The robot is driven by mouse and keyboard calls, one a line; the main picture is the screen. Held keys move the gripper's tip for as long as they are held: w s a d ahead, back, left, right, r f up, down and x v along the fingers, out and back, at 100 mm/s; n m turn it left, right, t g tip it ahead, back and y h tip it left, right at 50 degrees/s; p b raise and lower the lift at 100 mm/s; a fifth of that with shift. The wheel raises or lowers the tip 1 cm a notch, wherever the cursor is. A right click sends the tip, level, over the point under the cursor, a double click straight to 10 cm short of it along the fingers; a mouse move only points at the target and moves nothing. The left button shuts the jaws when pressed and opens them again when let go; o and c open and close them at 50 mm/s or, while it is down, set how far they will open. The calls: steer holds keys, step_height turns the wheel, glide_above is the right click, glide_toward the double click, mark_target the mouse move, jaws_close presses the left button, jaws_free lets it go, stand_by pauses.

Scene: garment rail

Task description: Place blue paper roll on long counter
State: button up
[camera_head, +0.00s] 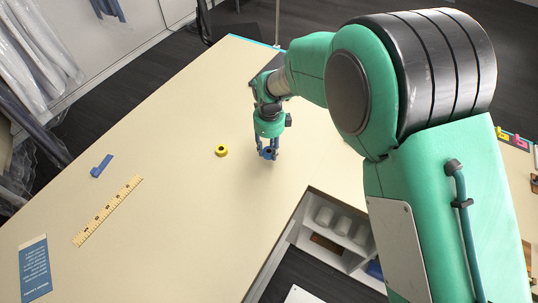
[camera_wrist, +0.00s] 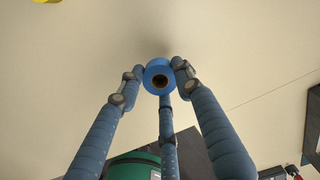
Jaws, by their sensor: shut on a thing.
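The blue paper roll (camera_wrist: 152,71) is between the fingertips of my gripper (camera_wrist: 158,72) in the wrist view, its round end with a dark core facing the camera. In the head view my gripper (camera_head: 269,153) points down over the long counter (camera_head: 185,215), and the blue roll (camera_head: 268,154) shows small between its fingers. My gripper is shut on the roll. The roll is low over or at the counter top; I cannot tell whether it touches. The pale counter surface also fills the wrist view (camera_wrist: 60,90).
A yellow roll (camera_head: 221,151) stands on the counter left of my gripper. A yellow ruler (camera_head: 107,211), a blue object (camera_head: 101,166) and a blue printed card (camera_head: 35,270) lie further left. White shelves (camera_head: 340,233) sit below the inner edge.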

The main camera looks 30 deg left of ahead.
mark_target(269, 151)
steer(key=shift+f, duration=1.75)
steer(key=shift+f, duration=0.1)
steer(key=o, duration=1.1)
step_height(269, 151, up, 12)
steer(key=shift+r+p, duration=0.1)
steer(key=shift+p, duration=0.35)
steer(key=shift+d+r, duration=0.1)
